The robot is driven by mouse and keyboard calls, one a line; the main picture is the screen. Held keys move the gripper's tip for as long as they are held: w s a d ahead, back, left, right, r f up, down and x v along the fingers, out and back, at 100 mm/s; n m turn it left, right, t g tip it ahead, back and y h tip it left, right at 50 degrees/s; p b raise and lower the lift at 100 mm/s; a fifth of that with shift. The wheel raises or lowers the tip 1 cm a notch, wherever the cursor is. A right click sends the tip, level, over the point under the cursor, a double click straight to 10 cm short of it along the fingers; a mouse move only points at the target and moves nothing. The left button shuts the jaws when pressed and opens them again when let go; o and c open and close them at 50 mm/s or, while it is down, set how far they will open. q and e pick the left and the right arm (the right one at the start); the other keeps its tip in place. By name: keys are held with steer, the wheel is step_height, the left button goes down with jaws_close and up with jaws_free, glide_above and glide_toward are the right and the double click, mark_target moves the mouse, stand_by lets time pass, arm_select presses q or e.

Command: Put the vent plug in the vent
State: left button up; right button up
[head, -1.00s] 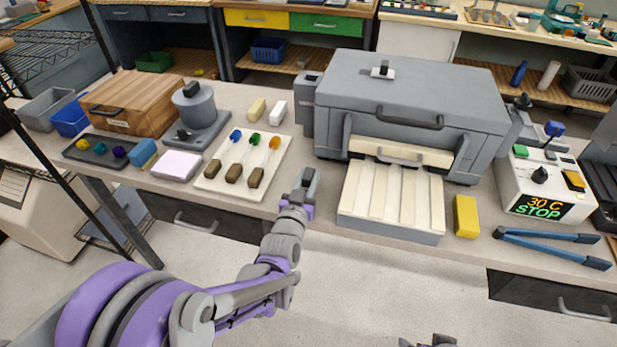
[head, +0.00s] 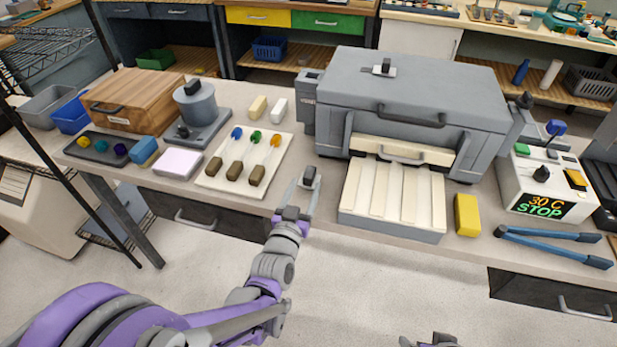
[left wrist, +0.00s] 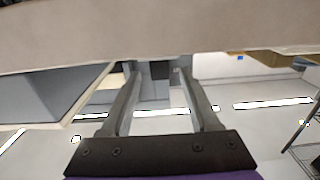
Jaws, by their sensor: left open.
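I cannot make out the vent plug or vent for certain. On the lid of the big grey kiln (head: 430,80) sits a small pale plate with a black knob (head: 384,68), which may be the vent fitting.
A controller (head: 543,185) and blue-handled tongs (head: 550,240) are at right. A grey pot (head: 196,104) and wooden box (head: 130,98) are at left.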

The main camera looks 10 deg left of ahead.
arm_select(q)
steer(key=s, duration=0.6)
steer(key=shift+s, duration=0.4)
